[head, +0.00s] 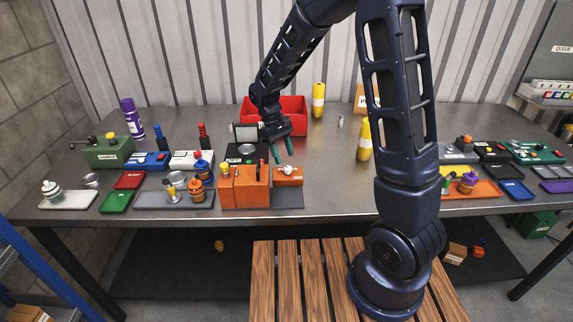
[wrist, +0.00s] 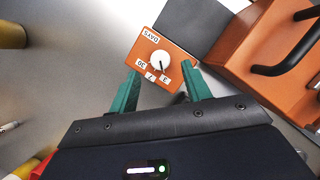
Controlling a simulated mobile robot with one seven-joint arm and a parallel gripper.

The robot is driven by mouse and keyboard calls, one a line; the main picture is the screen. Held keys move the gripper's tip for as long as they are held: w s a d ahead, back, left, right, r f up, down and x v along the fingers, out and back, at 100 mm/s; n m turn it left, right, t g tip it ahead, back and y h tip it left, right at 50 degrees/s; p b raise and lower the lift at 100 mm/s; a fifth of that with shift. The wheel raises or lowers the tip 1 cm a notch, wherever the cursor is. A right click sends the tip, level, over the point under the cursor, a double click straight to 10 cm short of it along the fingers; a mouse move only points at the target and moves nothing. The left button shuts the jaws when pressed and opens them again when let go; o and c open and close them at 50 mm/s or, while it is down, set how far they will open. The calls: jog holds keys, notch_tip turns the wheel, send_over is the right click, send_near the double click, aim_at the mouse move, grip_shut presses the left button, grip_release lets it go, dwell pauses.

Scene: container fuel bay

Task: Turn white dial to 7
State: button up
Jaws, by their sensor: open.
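A dark mark on the dial appears to point down, nearer the 3 than the 7. In the head view the dial (head: 287,170) is on top of the orange box (head: 289,181), right of a larger orange unit. My gripper (head: 281,158) is open just above the dial. In the wrist view its green fingers (wrist: 160,72) stand on either side of the dial, apart from it. Whether they reach its height is hard to tell.
The larger orange unit with a black handle (wrist: 283,65) stands close beside the box. A red bin (head: 290,102), yellow cylinder (head: 364,139) and grey device (head: 246,133) stand behind or to the side. Bare table lies to the box's right.

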aim_at(288, 167)
jog(key=shift+x, duration=2.25)
jog(key=c, duration=1)
jog(key=shift+m, duration=0.4)
jog(key=m+y, duration=0.1)
jog(key=m, duration=0.2)
jog(key=shift+w+d+m+g, duration=0.1)
jog(key=shift+m+g, duration=0.2)
jog(key=shift+g, duration=0.1)
jog(key=shift+d+m+y, duration=0.1)
jog(key=shift+m+y, duration=1)
jog(key=shift+m, duration=1.1)
